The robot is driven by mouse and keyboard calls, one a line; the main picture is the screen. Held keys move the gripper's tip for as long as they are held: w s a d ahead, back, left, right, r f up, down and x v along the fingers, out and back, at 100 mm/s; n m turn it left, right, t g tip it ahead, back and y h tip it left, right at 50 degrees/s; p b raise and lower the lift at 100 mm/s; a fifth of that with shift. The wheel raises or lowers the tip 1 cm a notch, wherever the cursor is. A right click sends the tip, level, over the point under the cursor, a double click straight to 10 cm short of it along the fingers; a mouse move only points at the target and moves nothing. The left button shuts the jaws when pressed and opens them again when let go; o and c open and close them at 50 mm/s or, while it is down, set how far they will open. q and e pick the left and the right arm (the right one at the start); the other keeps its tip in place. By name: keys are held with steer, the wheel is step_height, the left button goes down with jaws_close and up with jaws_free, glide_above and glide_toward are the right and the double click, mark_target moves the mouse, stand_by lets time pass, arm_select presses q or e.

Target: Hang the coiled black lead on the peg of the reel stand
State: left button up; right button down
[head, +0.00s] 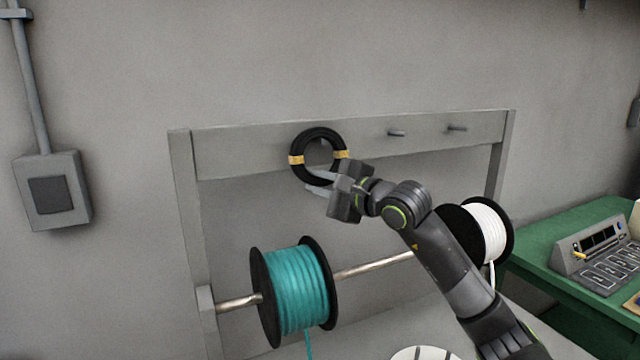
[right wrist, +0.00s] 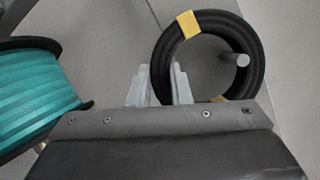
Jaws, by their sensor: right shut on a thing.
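The coiled black lead (head: 296,172) is a ring with yellow bands, upright in front of the stand's crossbar in the head view. In the right wrist view the coil (right wrist: 166,52) fills the upper middle. My right gripper (head: 322,183) is shut on the coil's lower rim; its pale fingers (right wrist: 165,88) lie either side of the ring wall. A grey peg (right wrist: 236,61) shows in the ring's opening, close against its inner edge in the wrist view. The reel stand (head: 235,155) has two bare pegs, (head: 396,133) and (head: 457,128), right of the coil. My left gripper is not in view.
A teal reel (head: 298,290) and a white reel (head: 487,232) sit on the stand's rod (head: 375,266) below the crossbar. A green table (head: 565,240) with a control box (head: 590,247) stands at right. A grey wall box (head: 52,190) is at left.

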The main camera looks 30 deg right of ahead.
steer(key=c, duration=1.3)
jaws_free()
steer(key=shift+o, duration=0.2)
steer(key=shift+s, duration=0.15)
steer(key=shift+s+d, duration=0.15)
steer(key=shift+s, duration=0.05)
steer(key=b+v, duration=1.6)
steer(key=b, duration=0.4)
steer(key=shift+s+r+b, duration=0.15)
steer(key=shift+s+b, duration=0.15)
steer(key=shift+s, duration=0.1)
